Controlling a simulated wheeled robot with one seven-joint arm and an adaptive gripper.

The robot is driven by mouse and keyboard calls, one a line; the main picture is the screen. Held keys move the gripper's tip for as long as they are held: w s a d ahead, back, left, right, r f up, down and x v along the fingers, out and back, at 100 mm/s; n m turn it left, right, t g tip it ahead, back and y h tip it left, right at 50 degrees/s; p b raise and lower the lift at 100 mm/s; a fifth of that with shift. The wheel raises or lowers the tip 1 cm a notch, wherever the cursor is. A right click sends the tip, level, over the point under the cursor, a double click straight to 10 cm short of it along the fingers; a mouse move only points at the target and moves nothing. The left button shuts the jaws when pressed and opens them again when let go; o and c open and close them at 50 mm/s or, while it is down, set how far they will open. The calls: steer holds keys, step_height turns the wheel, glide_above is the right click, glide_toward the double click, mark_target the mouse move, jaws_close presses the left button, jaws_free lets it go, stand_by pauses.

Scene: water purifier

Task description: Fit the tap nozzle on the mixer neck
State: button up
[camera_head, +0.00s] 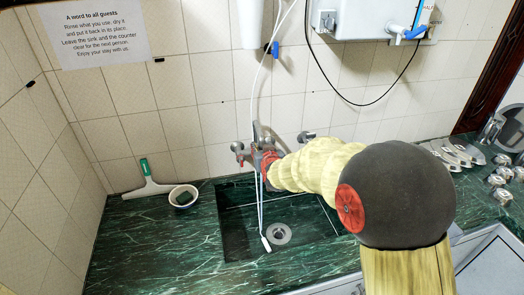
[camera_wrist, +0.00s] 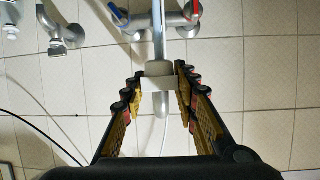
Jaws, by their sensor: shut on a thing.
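The wall mixer (camera_head: 244,152) stands over the sink, largely covered by my arm in the head view. In the wrist view its metal body (camera_wrist: 172,18) shows at the top, with a blue and a red handle mark. My gripper (camera_wrist: 160,76) is shut on a pale grey block-like piece, seemingly the tap nozzle (camera_wrist: 160,68), held between the fingertips. A slim metal neck (camera_wrist: 158,35) lines up with the nozzle in the picture; whether they touch, I cannot tell.
A second tap (camera_wrist: 60,32) is on the wall beside the mixer. A white hose (camera_head: 262,75) comes down the wall. A thin tube (camera_head: 262,215) hangs over the sink (camera_head: 235,235).

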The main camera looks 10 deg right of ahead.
steer(key=shift+w, duration=0.35)
steer(key=o, duration=0.9)
steer(key=shift+s, duration=0.1)
steer(key=v, duration=1.1)
steer(key=shift+s+d+r, duration=0.1)
steer(key=shift+s+r, duration=0.05)
steer(key=shift+s, duration=0.25)
